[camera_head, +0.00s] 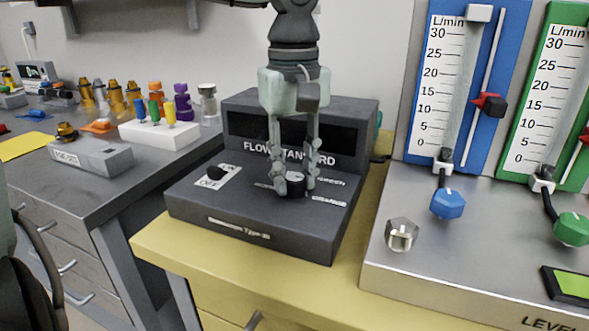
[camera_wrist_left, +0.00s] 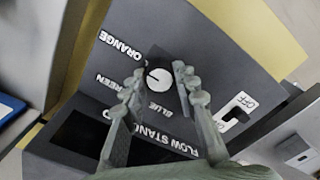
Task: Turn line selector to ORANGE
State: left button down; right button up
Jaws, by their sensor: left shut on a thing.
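The line selector is a round black knob (camera_head: 295,187) on the sloped top of the dark grey Flow Standard box (camera_head: 200,205). In the left wrist view, the knob (camera_wrist_left: 159,78) has a pale mark on its face; which label it points to is unclear. White labels ORANGE (camera_wrist_left: 119,45), GREEN (camera_wrist_left: 115,81) and BLUE (camera_wrist_left: 159,112) stand around it. My left gripper (camera_head: 296,186) reaches down from above and is shut on the knob, one finger on each side. It also shows in the left wrist view (camera_wrist_left: 156,82). My right gripper is not in view.
An OFF switch (camera_head: 216,174) sits left of the knob on the same box. The box stands on a yellow table (camera_head: 172,243). Blue and green flow meters with valve knobs (camera_head: 447,203) stand at the right. A white rack (camera_head: 160,133) of coloured parts stands on the left bench.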

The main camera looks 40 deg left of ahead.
aim_at(293, 177)
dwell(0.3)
pick_arm(q)
jog(key=c, duration=1.2)
grip_release()
jog(key=shift+o, duration=0.2)
notch_tip(293, 177, up, 12)
jog(key=shift+s, duration=0.1)
